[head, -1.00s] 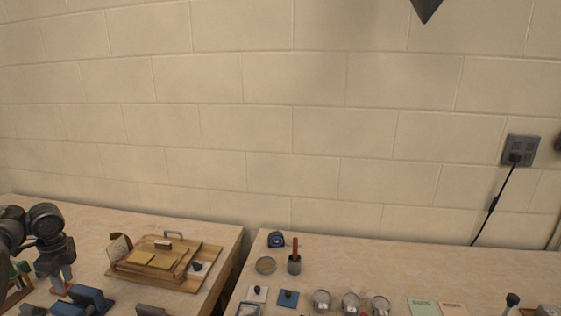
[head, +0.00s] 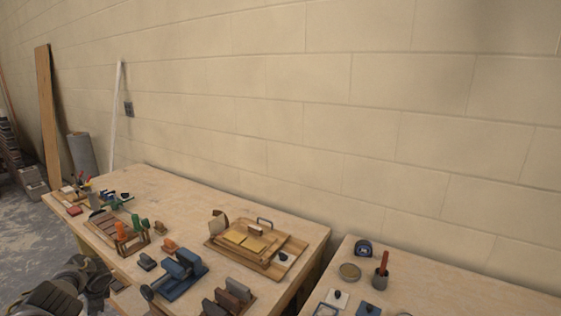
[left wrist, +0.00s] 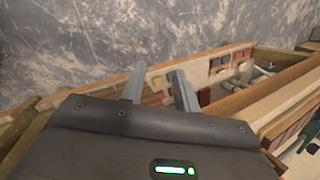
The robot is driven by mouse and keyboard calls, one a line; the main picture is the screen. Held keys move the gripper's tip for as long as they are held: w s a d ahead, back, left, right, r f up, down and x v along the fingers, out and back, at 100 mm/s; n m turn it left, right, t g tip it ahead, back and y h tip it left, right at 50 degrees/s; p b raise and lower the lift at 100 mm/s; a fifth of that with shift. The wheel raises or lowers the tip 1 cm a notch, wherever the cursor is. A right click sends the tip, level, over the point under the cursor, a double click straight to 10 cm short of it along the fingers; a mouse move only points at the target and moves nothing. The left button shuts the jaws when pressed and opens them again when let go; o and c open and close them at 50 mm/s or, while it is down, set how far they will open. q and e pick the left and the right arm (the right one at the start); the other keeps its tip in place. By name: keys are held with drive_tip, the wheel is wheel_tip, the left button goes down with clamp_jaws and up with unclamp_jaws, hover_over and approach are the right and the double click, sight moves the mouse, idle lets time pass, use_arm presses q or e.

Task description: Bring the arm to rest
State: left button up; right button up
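My left arm (head: 62,290) is at the lower left of the head view, low beside the front edge of the left workbench (head: 150,185). Its gripper cannot be made out there. In the left wrist view my left gripper (left wrist: 157,78) has its two grey fingers apart, with nothing between them. Beyond the fingertips are the grey floor (left wrist: 60,40) and wooden bench parts. My right arm and gripper are in neither view.
A second bench (head: 430,285) stands right, across a gap. Planks (head: 48,120) lean on the wall.

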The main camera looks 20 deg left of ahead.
use_arm(q)
drive_tip(key=s+a+f+t+y, duration=0.1)
drive_tip(key=s+a+f, duration=0.15)
drive_tip(key=s, duration=0.45)
drive_tip(key=s+a+f+t+y, duration=0.15)
drive_tip(key=s+f, duration=0.25)
drive_tip(key=s, duration=0.4)
drive_tip(key=s+a+f+t+y, duration=0.1)
drive_tip(key=s+a+f+y, duration=0.15)
drive_tip(key=s, duration=0.45)
drive_tip(key=s+d+f+n+g+h, duration=0.1)
drive_tip(key=s+d+f+h, duration=0.2)
drive_tip(key=d+f, duration=0.85)
drive_tip(key=s+d+f+h, duration=0.25)
drive_tip(key=d+f, duration=0.65)
drive_tip(key=d, duration=0.6)
drive_tip(key=s+d+f+h+b, duration=0.1)
drive_tip(key=d+f, duration=0.2)
drive_tip(key=d, duration=0.9)
drive_tip(key=s+d+f+n+h+b, duration=0.1)
drive_tip(key=d+f, duration=0.3)
drive_tip(key=d, duration=0.8)
drive_tip(key=s+d+f+n+h, duration=0.1)
drive_tip(key=d+f, duration=0.3)
drive_tip(key=d, duration=0.8)
drive_tip(key=shift+d+h+b, duration=0.25)
drive_tip(key=shift+h+b, duration=0.15)
drive_tip(key=shift+h, duration=0.25)
